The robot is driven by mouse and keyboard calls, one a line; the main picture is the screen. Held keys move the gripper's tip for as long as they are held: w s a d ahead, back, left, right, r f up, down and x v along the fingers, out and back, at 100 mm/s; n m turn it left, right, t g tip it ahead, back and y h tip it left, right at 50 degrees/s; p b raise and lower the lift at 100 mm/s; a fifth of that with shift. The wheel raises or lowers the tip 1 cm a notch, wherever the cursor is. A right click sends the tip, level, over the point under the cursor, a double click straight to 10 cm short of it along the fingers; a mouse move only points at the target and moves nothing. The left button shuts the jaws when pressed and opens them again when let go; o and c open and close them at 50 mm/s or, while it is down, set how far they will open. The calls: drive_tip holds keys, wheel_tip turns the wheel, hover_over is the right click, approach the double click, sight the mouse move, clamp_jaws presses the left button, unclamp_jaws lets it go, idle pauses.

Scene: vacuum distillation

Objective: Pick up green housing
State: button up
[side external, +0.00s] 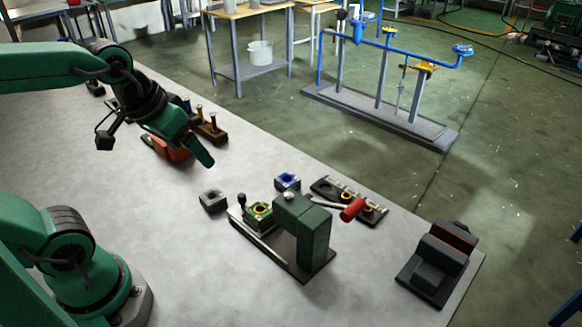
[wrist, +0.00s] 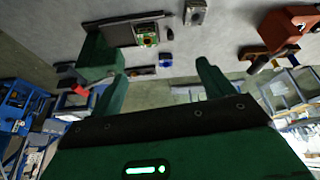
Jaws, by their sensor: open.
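The green housing (side external: 258,212) is a small green block with a yellow ring on top. It sits on the base of the green press (side external: 303,240), beside the press body. It also shows in the wrist view (wrist: 148,40), beyond my fingers. My gripper (wrist: 160,72) is open and empty, with its two green fingers spread apart. In the side view my gripper (side external: 200,152) hangs above the table, up and left of the green housing and well apart from it. One finger is hard to make out there.
A grey block (side external: 213,200) and a blue housing (side external: 287,182) stand near the press. A dark tray (side external: 324,187) of several parts lies behind it, and a dark vise-like fixture (side external: 437,265) stands right. An orange bin (side external: 166,150) and tool rack (side external: 212,130) are near my gripper.

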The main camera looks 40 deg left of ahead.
drive_tip(key=w+d+f+n+g, duration=0.25)
drive_tip(key=w+f+n, duration=0.2)
drive_tip(key=w, duration=0.25)
drive_tip(key=n+g, duration=0.2)
drive_tip(key=n, duration=0.1)
hover_over(260, 209)
drive_tip(key=shift+d+f, duration=0.1)
drive_tip(key=shift+f, duration=4.15)
drive_tip(key=shift+f, duration=0.15)
drive_tip(key=shift+f, duration=1.2)
drive_tip(key=shift+f, duration=0.1)
drive_tip(key=shift+f, duration=2.45)
